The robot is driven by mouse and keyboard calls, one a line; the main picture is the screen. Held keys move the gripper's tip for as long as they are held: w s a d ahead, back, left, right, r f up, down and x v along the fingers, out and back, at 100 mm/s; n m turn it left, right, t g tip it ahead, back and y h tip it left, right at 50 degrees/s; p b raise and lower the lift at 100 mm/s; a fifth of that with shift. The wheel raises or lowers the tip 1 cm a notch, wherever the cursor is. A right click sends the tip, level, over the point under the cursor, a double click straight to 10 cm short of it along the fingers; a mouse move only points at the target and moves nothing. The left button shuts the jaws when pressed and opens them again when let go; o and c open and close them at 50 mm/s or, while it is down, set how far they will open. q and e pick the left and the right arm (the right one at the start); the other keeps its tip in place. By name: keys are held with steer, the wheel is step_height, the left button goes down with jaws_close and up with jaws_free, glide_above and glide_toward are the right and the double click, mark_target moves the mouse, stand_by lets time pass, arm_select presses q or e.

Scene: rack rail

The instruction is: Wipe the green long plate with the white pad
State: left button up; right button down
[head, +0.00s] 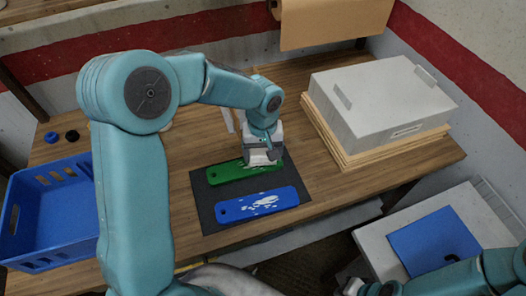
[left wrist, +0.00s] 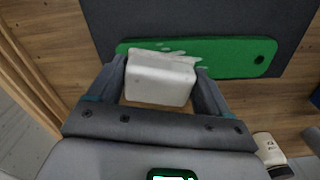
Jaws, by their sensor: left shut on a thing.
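The green long plate (head: 222,173) lies on a dark mat (head: 207,213). White streaks show on it beside the pad in the left wrist view, where the plate (left wrist: 232,57) also appears. My left gripper (head: 262,157) is shut on the white pad (left wrist: 160,80), over the right end of the green plate in the head view. The pad overlaps the plate's near edge in the wrist view; whether it touches is unclear. My right gripper (head: 358,287) is at the bottom edge of the head view, partly cut off; its jaws are unclear.
A blue long plate (head: 234,209) with white smears lies in front of the green one. A blue crate (head: 40,262) stands at left. A grey case (head: 378,92) on boards stands at right. A lower side table (head: 458,204) holds a blue mat (head: 424,243).

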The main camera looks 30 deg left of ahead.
arm_select(q)
steer(key=shift+w+d+f, duration=0.2)
steer(key=shift+w+f, duration=0.15)
steer(key=shift+f, duration=0.1)
steer(key=shift+s+a+f+b, duration=0.15)
steer(key=shift+s+b, duration=0.15)
steer(key=shift+b, duration=0.2)
steer(key=shift+w+f, duration=0.2)
steer(key=shift+f, duration=0.15)
steer(key=shift+b, duration=0.3)
steer(key=shift+s, duration=0.15)
steer(key=shift+f, duration=0.1)
